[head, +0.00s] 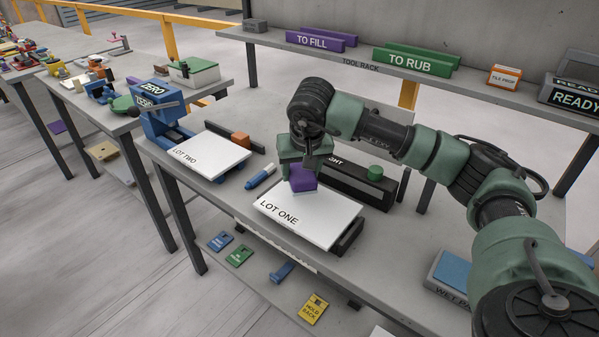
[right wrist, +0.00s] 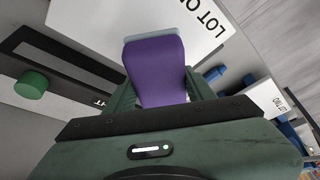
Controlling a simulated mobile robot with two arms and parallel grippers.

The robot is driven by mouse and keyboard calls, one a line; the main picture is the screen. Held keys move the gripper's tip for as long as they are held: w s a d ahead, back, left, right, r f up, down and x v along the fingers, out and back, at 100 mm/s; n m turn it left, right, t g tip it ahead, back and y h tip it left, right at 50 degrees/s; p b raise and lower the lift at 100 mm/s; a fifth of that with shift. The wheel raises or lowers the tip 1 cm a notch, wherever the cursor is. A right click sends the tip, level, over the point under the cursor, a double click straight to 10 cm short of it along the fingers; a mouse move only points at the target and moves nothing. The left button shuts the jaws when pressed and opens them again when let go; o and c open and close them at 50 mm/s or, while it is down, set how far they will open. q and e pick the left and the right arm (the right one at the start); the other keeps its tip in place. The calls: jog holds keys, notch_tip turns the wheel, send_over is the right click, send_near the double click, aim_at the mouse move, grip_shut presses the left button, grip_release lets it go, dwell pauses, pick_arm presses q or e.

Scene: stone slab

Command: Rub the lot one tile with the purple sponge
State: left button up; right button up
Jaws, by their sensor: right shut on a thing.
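The lot one tile (head: 321,221) is a white slab lettered LOT ONE, lying on a dark support on the stone bench. The purple sponge (head: 299,180) is in my right gripper (head: 301,165), over the tile's back left part. It also shows in the right wrist view (right wrist: 156,72), between the fingers, with a pale underside edge toward the tile (right wrist: 190,20). The right gripper is shut on the sponge. The sponge looks at or very near the tile's surface; I cannot tell if it touches. My left gripper is not in view.
The lot two tile (head: 212,150) lies to the left, with a blue ZERO stand (head: 164,109) behind it. A dark block with a green knob (head: 375,172) stands behind lot one.

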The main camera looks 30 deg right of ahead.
jog(key=shift+w+r+p, duration=0.15)
jog(key=shift+r+p, duration=0.35)
jog(key=shift+r, duration=0.45)
jog(key=shift+r+p, duration=0.55)
jog(key=shift+r, duration=0.3)
